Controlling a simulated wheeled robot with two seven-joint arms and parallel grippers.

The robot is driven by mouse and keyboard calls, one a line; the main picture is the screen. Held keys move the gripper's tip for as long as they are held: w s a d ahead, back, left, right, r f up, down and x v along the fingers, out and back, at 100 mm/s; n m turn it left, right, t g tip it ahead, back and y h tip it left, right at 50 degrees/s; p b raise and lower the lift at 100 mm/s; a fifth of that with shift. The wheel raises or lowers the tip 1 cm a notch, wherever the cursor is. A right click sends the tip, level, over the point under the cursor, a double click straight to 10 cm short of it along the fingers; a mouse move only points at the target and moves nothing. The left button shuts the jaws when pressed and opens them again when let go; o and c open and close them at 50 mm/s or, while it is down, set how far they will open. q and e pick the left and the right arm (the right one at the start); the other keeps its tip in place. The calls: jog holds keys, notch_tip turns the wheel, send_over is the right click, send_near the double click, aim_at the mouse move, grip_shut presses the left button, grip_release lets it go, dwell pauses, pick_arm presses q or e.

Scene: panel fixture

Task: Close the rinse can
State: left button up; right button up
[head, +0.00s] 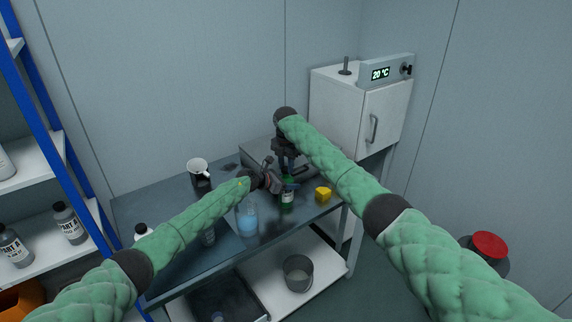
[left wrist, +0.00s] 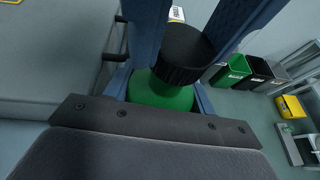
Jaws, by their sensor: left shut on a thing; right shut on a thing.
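The rinse can appears as a green bottle with a pale label (head: 287,197) on the steel table; its green shoulder shows in the left wrist view (left wrist: 160,92). My left gripper (head: 276,184) is shut on the green bottle from the left. A black ribbed cap (left wrist: 182,52) is directly over the bottle's top in the left wrist view. My right gripper (head: 287,168) points down from above and is shut on the black cap, its blue fingers on both sides. I cannot tell whether the cap is seated or threaded; the neck is hidden.
A yellow block (head: 323,194) lies right of the bottle, and a flask of blue liquid (head: 247,222) stands left of it. A white oven (head: 359,110) is behind right. A red-lidded container (head: 489,246) is at far right.

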jog(key=shift+f, duration=0.55)
dwell(0.5)
jog(key=m, duration=1.3)
jog(key=o, duration=0.9)
jog(key=shift+r, duration=2.25)
jog(key=shift+c, duration=0.2)
